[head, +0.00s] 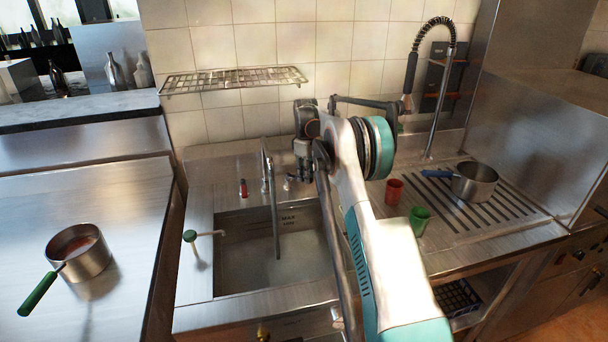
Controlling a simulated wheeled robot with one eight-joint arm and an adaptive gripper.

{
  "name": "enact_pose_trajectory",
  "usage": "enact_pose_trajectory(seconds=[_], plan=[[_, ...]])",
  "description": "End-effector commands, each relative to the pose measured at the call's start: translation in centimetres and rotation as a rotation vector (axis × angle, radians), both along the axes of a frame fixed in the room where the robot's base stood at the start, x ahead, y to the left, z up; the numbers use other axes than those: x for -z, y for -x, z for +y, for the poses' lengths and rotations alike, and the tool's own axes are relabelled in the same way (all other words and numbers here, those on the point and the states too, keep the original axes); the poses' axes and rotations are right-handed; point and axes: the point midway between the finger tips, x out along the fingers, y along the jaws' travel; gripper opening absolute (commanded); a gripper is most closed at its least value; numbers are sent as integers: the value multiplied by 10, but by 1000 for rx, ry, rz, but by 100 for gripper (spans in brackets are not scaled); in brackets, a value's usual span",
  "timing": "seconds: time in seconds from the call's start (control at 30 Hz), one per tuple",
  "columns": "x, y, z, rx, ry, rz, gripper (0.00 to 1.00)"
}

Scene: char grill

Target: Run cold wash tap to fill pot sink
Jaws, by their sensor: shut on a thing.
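The pot sink (230,250) is a steel basin with a "MAX" mark on its back wall. Its floor looks pale and hazy; I cannot clearly tell how much water is in it. A slim spout (274,215) reaches over the basin; I cannot tell whether water runs from it. A red-marked tap (243,188) stands left of the spout. The cold wash tap (289,182) is a small metal handle right of the spout. My gripper (302,176) points down at it and is shut on it, with the contact partly hidden.
A green-knobbed lever (190,237) stands at the sink's left edge. A wire shelf (235,79) hangs above. On the right drainboard are a red cup (394,191), a green cup (419,221) and a blue-handled pot (475,183). A green-handled pot (88,262) stands on the left counter.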

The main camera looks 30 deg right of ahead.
Motion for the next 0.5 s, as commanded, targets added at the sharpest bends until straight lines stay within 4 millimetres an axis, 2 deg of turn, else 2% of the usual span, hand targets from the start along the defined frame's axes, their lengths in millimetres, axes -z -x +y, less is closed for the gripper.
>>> enact_pose_trajectory(seconds=[0.5], plan=[[0, -2, -3, -41, 1, -1, 0]])
